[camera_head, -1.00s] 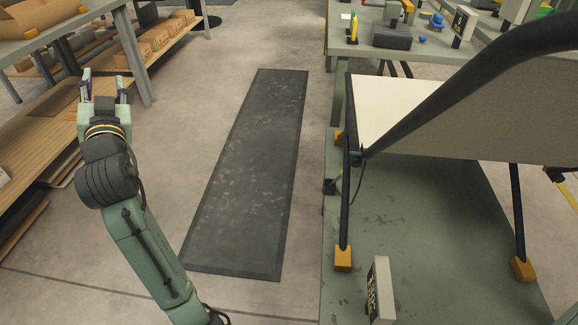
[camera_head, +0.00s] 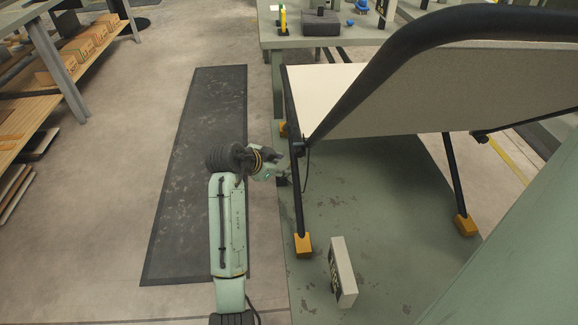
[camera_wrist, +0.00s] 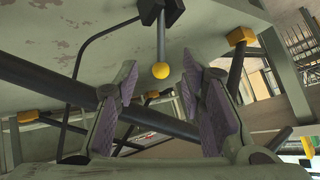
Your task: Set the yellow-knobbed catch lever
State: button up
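The catch lever (camera_wrist: 160,42) shows in the wrist view as a thin grey rod coming from a dark block (camera_wrist: 161,10). Its round yellow knob (camera_wrist: 161,70) lies between my fingers in the picture, with space on both sides. My gripper (camera_wrist: 163,95) is open and empty, with purple pads left and right of the knob. Whether the knob is level with the pads in depth is unclear. In the head view my gripper (camera_head: 282,165) is at the left edge of the green bench, beside the lounger's front leg. The knob cannot be made out there.
The lounger's dark tube frame (camera_head: 350,97) and pale panel (camera_head: 450,90) stand over the green bench (camera_head: 375,215). Its legs end in yellow-orange feet (camera_head: 303,245). A small upright sign (camera_head: 343,272) stands on the bench. A dark floor mat (camera_head: 190,180) lies left.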

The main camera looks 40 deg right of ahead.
aim_at(289, 168)
jog(key=x, duration=0.6)
jog(key=shift+w+d+f, duration=0.15)
jog(key=shift+d, duration=0.05)
jog(key=c, duration=0.8)
grip_shut()
jog(key=shift+f, duration=0.1)
